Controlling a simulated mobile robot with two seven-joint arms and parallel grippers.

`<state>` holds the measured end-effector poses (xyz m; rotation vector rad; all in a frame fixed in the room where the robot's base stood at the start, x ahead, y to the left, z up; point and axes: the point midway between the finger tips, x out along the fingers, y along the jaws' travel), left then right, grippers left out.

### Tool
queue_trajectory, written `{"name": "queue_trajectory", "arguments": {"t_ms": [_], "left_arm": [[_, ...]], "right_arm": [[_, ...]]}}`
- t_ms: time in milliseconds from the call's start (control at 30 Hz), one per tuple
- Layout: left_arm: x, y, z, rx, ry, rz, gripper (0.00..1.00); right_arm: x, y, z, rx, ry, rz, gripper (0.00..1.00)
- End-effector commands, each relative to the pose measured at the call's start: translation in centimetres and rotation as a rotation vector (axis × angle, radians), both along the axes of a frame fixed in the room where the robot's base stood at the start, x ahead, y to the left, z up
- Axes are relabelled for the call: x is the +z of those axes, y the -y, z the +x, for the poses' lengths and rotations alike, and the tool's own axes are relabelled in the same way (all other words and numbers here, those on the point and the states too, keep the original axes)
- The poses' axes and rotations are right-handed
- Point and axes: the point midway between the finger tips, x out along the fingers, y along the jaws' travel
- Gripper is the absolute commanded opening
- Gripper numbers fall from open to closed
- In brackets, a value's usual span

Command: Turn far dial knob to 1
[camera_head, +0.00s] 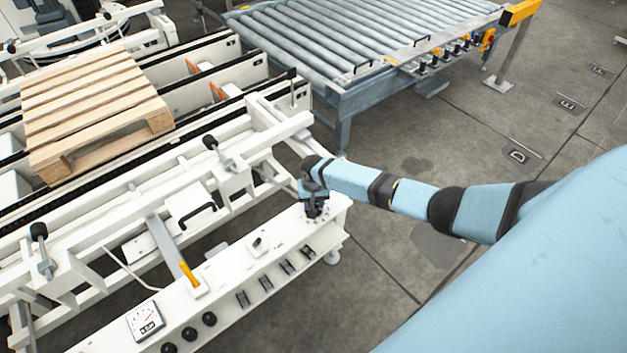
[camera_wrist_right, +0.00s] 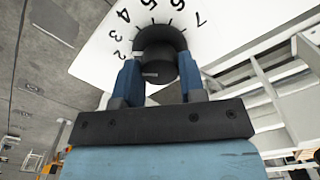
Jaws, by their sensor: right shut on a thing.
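The far dial knob (camera_wrist_right: 160,48) is black and round and sits on a white panel face with printed numbers around it; 2 to 7 are readable in the right wrist view. My right gripper (camera_wrist_right: 158,82) has its two blue fingers on either side of the knob and is shut on it. In the head view my right gripper (camera_head: 315,208) is at the far right end of the white control panel (camera_head: 225,275), and it hides the knob there. The knob's pointer and the number it marks cannot be made out. My left gripper is not in view.
The panel also carries a yellow-handled lever (camera_head: 188,272), a gauge (camera_head: 145,320), several black knobs (camera_head: 190,334) and small black switches (camera_head: 265,283). A wooden pallet (camera_head: 95,105) lies on the conveyor behind. A roller conveyor (camera_head: 340,40) stands beyond. Floor right of the panel is clear.

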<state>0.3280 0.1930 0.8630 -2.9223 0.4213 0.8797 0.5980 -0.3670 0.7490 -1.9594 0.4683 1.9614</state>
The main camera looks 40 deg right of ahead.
Motion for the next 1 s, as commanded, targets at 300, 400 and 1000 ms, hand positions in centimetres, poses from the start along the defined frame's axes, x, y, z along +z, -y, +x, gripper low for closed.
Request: {"name": "queue_trajectory", "arguments": {"t_ms": [300,400,1000], "left_arm": [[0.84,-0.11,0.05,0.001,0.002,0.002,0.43],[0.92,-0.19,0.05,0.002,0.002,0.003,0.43],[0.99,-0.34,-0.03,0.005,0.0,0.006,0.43]], "right_arm": [[0.06,0.0,-0.04,0.3,-0.001,0.001,0.14],[0.04,0.03,-0.03,0.391,-0.001,0.0,0.14],[0.01,-0.01,0.0,0.751,-0.001,0.001,0.14]]}}
